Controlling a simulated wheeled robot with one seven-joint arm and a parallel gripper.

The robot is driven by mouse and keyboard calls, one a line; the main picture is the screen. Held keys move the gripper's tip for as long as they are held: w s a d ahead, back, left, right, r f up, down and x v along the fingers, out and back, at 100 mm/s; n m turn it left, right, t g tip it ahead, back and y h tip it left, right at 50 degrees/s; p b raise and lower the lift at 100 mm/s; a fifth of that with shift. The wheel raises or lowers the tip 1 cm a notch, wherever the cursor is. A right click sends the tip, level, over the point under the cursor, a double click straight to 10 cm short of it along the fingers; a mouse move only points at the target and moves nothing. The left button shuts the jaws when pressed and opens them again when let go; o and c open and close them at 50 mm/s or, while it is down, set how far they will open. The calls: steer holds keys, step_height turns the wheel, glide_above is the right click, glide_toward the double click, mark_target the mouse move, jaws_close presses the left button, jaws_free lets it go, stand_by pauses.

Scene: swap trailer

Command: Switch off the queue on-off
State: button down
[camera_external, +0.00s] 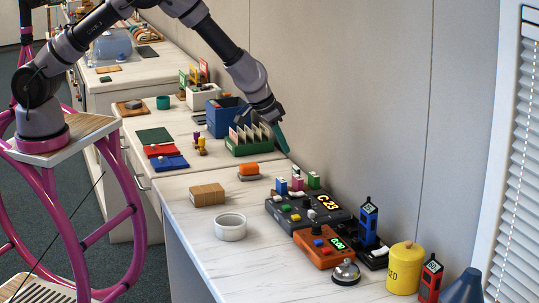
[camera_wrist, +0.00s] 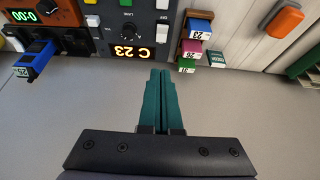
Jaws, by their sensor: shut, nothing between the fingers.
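A dark grey queue box (camera_external: 275,207) with a lit "C 23" display (camera_external: 325,202) lies on the near counter, toward the wall. The wrist view shows it upside down and cropped at the top, with a black knob (camera_wrist: 127,30) and a white switch (camera_wrist: 163,30) near its edge. Lettering by the switch seems to read "OFF"; its exact position is unclear. My gripper (camera_external: 286,150) is above the counter by the wall, left of and higher than the box. Its teal fingers (camera_wrist: 160,76) are shut, empty and apart from the box.
Small coloured stamps (camera_wrist: 193,45) stand beside the queue box. A green card holder (camera_external: 248,148) is behind. The wall is close.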

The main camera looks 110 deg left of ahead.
glide_above(300, 193)
steer(key=s+d, duration=0.1)
steer(key=f, duration=0.8)
steer(key=shift+s+d+f, duration=0.1)
steer(key=shift+d+f, duration=0.1)
steer(key=shift+f, duration=0.05)
steer(key=f, duration=0.3)
steer(key=shift+s+d+f, duration=0.15)
steer(key=shift+s+d, duration=0.05)
steer(key=shift+d, duration=0.1)
steer(key=shift+s+d+f, duration=0.1)
steer(key=shift+s+f, duration=0.05)
steer(key=shift+f, duration=0.35)
steer(key=shift+s+d+f, duration=0.15)
steer(key=shift+d+f, duration=0.05)
steer(key=shift+f, duration=0.1)
steer(key=shift+a, duration=0.15)
steer(key=shift+w+a+r, duration=0.3)
steer(key=shift+w+a, duration=0.1)
steer(key=shift+w, duration=0.1)
